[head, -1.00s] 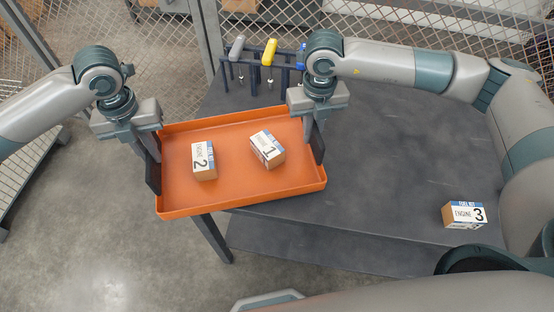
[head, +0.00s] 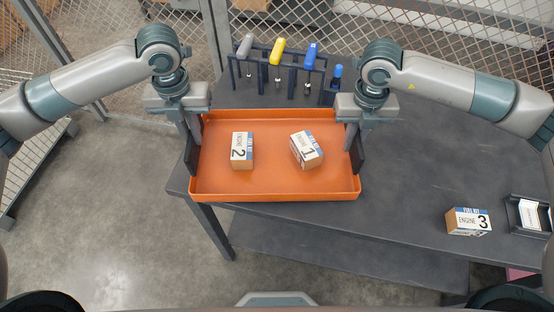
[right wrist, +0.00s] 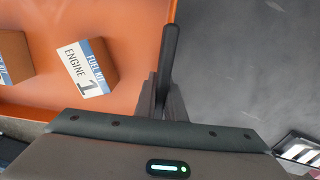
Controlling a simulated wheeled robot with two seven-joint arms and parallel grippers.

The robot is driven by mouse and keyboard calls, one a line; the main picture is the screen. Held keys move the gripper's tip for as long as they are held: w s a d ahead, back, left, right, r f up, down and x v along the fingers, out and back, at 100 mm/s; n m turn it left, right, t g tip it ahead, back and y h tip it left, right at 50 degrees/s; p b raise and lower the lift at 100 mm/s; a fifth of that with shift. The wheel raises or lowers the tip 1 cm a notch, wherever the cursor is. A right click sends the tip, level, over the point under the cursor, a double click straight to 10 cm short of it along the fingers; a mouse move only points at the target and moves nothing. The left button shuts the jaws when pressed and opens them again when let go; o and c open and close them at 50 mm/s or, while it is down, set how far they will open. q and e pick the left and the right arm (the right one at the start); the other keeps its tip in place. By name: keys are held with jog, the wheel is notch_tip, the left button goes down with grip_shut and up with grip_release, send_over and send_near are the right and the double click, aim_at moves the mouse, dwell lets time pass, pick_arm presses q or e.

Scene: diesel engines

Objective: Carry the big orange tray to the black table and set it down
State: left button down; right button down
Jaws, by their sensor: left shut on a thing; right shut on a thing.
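The big orange tray (head: 275,185) is over the left part of the black table (head: 420,150), its front edge near or past the table's front edge. I cannot tell whether it touches the top. Two boxes lie in it, engine 2 (head: 242,151) and engine 1 (head: 307,150). My left gripper (head: 192,150) is shut on the tray's left wall. My right gripper (head: 355,150) is shut on its right wall; the right wrist view also shows the tray (right wrist: 130,25) and the engine 1 box (right wrist: 86,66).
An engine 3 box (head: 468,222) and a small black tray with a white item (head: 530,215) are on the table's right side. A rack of screwdrivers (head: 280,70) stands at the back behind the orange tray. The table's middle right is clear. A mesh fence runs behind.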

pick_arm(q)
jog(key=shift+r, duration=0.15)
pick_arm(e)
jog(key=shift+r, duration=0.15)
